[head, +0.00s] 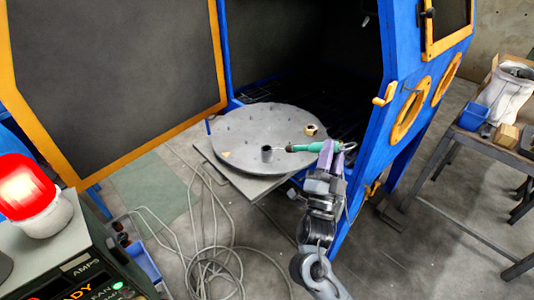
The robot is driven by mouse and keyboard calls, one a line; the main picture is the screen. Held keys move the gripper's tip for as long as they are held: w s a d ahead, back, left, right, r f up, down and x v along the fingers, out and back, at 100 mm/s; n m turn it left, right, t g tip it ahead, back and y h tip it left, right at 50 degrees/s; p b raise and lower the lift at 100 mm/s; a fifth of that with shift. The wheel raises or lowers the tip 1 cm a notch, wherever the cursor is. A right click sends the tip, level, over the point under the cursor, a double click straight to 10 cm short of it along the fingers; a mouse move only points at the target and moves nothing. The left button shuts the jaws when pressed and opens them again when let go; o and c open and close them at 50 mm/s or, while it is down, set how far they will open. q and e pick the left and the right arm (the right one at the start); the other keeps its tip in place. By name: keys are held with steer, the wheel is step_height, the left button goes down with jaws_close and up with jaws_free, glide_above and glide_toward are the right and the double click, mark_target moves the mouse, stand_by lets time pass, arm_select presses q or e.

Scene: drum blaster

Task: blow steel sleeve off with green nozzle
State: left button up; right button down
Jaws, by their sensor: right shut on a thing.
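The steel sleeve (266,154) is a small dark grey cylinder standing upright on the round grey turntable (240,133), left of the nozzle. The green nozzle (304,147) lies level, with its thin tip pointing left toward the upper part of the sleeve, a small gap apart. My right gripper (327,150) is shut on the green nozzle, at the turntable's right edge. The fingers partly hide the nozzle's rear end. My left gripper is not in view.
A brass-coloured nut (311,130) sits on the turntable behind the nozzle, among several short pegs. The blue cabinet frame (375,135) stands close right of my right arm. A grey hose (215,255) coils on the floor. A red lamp (27,188) stands at lower left.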

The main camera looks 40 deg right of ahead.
step_height(320, 180, up, 5)
steer(key=p, duration=0.3)
steer(key=shift+f, duration=0.2)
steer(key=shift+r+p, duration=0.45)
steer(key=shift+p, duration=0.1)
